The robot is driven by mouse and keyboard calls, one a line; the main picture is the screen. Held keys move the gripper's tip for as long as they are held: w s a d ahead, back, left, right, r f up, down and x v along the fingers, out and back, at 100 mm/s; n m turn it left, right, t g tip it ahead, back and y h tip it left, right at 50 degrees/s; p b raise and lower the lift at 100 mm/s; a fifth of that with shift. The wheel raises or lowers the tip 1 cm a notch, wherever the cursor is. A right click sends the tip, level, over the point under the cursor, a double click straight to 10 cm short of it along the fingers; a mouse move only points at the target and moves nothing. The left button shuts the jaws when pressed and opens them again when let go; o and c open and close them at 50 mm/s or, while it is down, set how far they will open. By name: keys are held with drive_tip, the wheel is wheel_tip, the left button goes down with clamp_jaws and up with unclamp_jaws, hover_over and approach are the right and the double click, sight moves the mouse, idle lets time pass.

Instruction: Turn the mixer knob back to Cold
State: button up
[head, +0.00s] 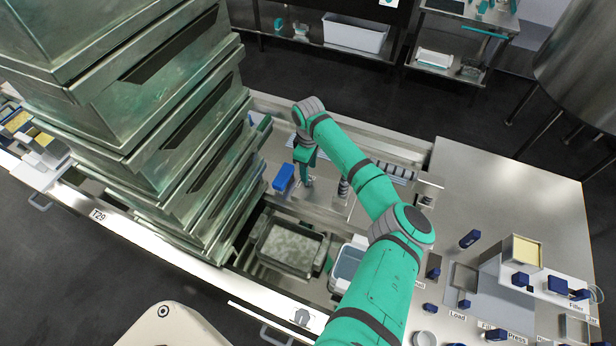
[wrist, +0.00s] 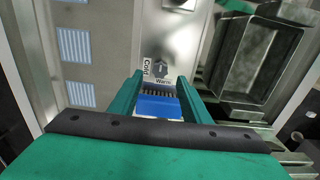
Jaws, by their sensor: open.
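The mixer knob (wrist: 160,67) is a small grey knob on a metal panel. It shows in the wrist view just beyond and between my fingertips, with a vertical "Cold" label at its left and a "Warm" label below it. I cannot tell which label it points to. My gripper (wrist: 160,78) is open, with its two teal fingers apart and no visible contact with the knob. In the head view my gripper (head: 306,176) reaches down over the sink unit, and the knob cannot be made out there.
A blue block-like item (head: 283,177) lies beside my gripper; a blue item with bristles (wrist: 158,108) shows between my fingers. Tall stacked metal bins (head: 150,110) crowd the left. A basin with a tray (head: 290,248) lies nearer. The right counter (head: 500,195) has bare room.

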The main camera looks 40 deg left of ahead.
drive_tip(key=shift+a+f, duration=0.1)
drive_tip(key=shift+f, duration=2.5)
drive_tip(key=shift+c, duration=0.6)
drive_tip(key=c, duration=0.9)
